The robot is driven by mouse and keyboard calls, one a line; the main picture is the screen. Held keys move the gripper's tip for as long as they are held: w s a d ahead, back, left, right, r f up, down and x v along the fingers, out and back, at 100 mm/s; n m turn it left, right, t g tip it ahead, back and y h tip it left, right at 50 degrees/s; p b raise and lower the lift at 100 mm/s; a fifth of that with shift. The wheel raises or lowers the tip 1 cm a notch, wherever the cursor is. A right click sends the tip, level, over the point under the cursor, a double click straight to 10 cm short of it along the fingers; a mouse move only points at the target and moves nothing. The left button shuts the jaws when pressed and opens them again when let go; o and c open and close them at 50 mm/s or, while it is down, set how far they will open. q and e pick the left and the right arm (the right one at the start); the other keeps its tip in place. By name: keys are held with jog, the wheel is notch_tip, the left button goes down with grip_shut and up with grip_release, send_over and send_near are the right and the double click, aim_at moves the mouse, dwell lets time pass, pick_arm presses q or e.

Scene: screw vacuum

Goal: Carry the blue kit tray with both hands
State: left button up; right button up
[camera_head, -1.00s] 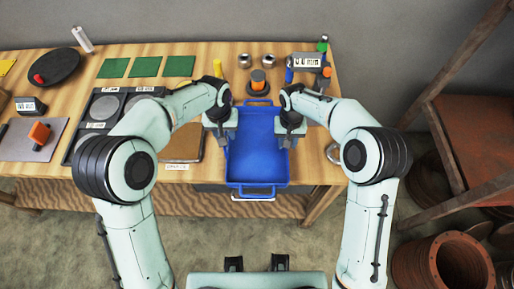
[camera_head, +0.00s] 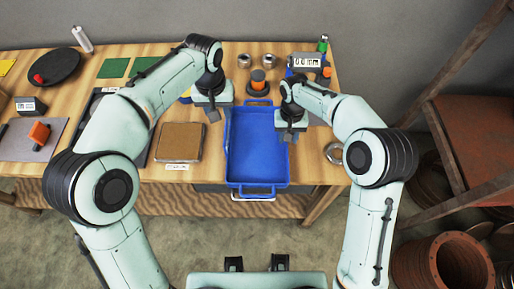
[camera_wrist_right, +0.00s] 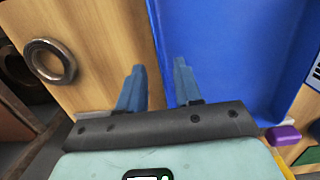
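The blue kit tray (camera_head: 258,158) lies flat on the wooden table at its front edge, with a handle at the near end and another at the far end. It looks empty. My right gripper (camera_head: 291,134) is at the tray's right wall. In the right wrist view its two fingers (camera_wrist_right: 157,88) are apart, one over the wood and one over the tray (camera_wrist_right: 225,45), with the tray's edge between them. My left gripper (camera_head: 212,112) is just left of the tray's upper left side, holding nothing visible. Its finger gap is not clear.
A brown pad (camera_head: 180,141) lies left of the tray. A black-and-orange part (camera_head: 258,82) stands behind it, near two metal rings (camera_head: 256,60). A meter (camera_head: 305,62) is at the back right. A metal ring (camera_wrist_right: 50,61) lies right of the tray.

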notch_tip(320, 180, up, 9)
jog(key=shift+w, duration=0.35)
jog(key=shift+s+f, duration=0.1)
dwell(0.4)
